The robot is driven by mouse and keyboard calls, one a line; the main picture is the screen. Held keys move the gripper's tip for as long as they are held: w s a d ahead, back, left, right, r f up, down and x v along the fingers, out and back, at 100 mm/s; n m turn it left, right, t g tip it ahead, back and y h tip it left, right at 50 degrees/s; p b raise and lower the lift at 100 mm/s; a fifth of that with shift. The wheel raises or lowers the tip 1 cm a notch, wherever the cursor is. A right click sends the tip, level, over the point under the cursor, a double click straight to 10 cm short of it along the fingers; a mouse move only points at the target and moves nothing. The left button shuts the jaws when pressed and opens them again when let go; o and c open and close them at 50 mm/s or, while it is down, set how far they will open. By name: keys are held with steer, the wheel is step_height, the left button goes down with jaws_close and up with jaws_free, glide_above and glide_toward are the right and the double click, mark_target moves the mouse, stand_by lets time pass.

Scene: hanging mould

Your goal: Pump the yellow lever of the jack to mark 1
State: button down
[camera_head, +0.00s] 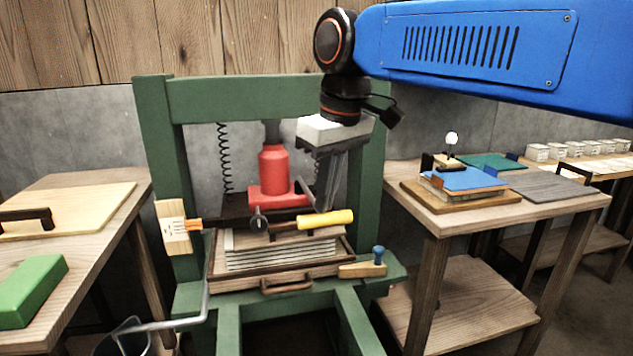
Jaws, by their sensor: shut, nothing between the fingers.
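The red jack (274,170) stands inside the green press frame (159,140). Its yellow lever (326,220) sticks out to the right, nearly level, in front of the jack. My gripper (326,207) is shut and empty, pointing down, with its fingertips just above or at the yellow grip; I cannot tell whether they touch. A pale wooden scale plate (174,226) is on the left post with an orange pointer (194,225) beside it; its marks are too small to read.
A tray with a brown handle (285,284) holds a layered stack (282,258) under the lever. A blue-knobbed wooden piece (364,268) sits at its right. A left bench holds a green block (29,289); a right table (429,200) holds boards and a blue pad (465,179).

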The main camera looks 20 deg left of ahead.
steer(key=shift+f, duration=4.55)
steer(key=shift+r, duration=6.65)
steer(key=shift+f, duration=0.1)
step_height(320, 180, up, 6)
steer(key=shift+d, duration=0.1)
